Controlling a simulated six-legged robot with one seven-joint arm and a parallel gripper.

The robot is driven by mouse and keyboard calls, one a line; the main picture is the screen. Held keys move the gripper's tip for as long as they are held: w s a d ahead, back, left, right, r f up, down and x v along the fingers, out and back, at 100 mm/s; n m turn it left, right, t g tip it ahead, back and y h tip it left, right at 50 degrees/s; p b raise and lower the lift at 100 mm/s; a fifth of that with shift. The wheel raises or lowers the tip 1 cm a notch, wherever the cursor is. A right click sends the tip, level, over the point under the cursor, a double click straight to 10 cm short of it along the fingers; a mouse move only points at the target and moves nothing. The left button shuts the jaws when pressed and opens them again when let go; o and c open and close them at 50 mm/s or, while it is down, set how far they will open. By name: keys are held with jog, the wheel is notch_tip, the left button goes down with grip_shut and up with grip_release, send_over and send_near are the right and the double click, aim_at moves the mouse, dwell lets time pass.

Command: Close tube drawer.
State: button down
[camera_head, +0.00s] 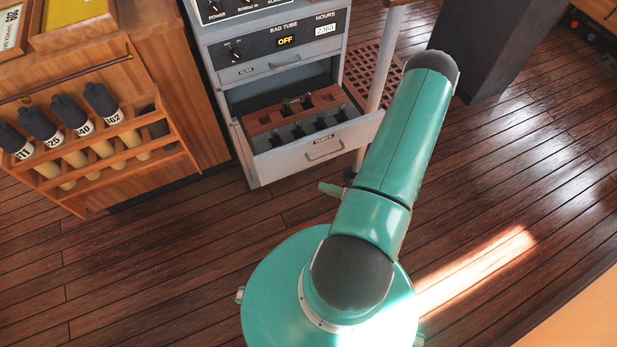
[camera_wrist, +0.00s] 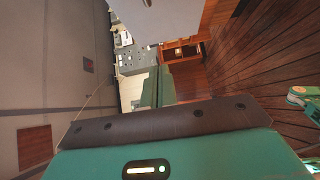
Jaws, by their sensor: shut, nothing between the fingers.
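The tube drawer (camera_head: 345,139) is pulled out of the grey cabinet (camera_head: 243,160), below a shut upper drawer. It has a pale front with a handle and a small label. A reddish-brown rack with dark slots (camera_head: 305,108) lies inside it. My teal arm rises to the right of the drawer in the head view, and its end is out of that picture. In the wrist view my gripper (camera_wrist: 157,80) shows as narrow teal fingers close together beyond the dark-edged housing, shut and empty. It is apart from the drawer.
A wooden rack (camera_head: 130,128) with numbered dark-capped tubes stands left of the cabinet. A pale post (camera_head: 385,60) and a reddish grating (camera_head: 368,72) are just right of it. A dark pillar (camera_head: 490,50) stands farther right. The plank floor (camera_head: 150,255) before the drawer is clear.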

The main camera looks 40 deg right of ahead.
send_near(282, 163)
jog(key=w+a, duration=0.2)
jog(key=a, duration=0.3)
jog(key=w, duration=0.1)
jog(key=w+d, duration=0.1)
jog(key=shift+w+d, duration=0.25)
jog(key=shift+w, duration=0.05)
jog(key=shift+w+d+r, duration=0.1)
jog(key=shift+w, duration=0.15)
jog(key=shift+w, duration=0.1)
